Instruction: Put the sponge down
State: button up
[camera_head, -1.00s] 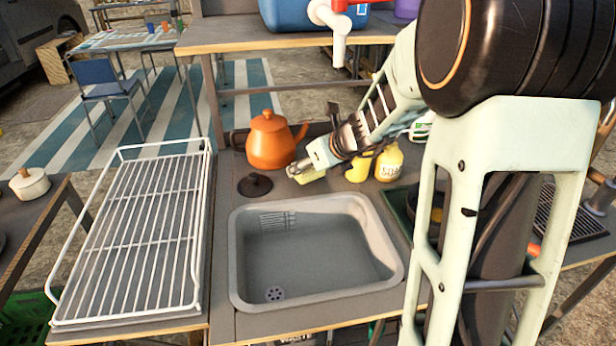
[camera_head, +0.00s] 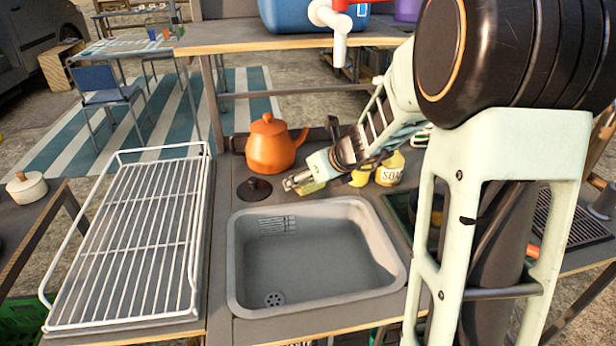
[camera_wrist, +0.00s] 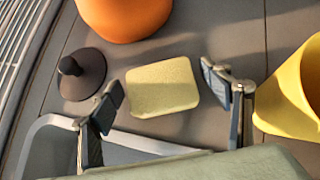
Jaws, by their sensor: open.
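The pale yellow sponge (camera_wrist: 162,88) lies flat on the dark counter behind the sink, between the black drain plug (camera_wrist: 82,74) and a yellow container (camera_wrist: 292,90). In the head view the sponge (camera_head: 314,187) is partly hidden by my gripper (camera_head: 292,182). In the wrist view my gripper (camera_wrist: 160,82) is open, with one finger on each side of the sponge and visible gaps between them. It holds nothing. The finger pads are above or beside the sponge; their exact height is hard to tell.
The orange kettle (camera_head: 271,146) stands close behind the sponge. The grey sink (camera_head: 237,250) is in front of it. A soap bottle (camera_head: 390,170) stands to the right. A white wire rack (camera_head: 128,240) fills the left side of the counter.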

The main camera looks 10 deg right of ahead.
jog(key=shift+r, duration=0.25)
jog(key=p+v, duration=0.4)
jog(key=v, duration=0.8)
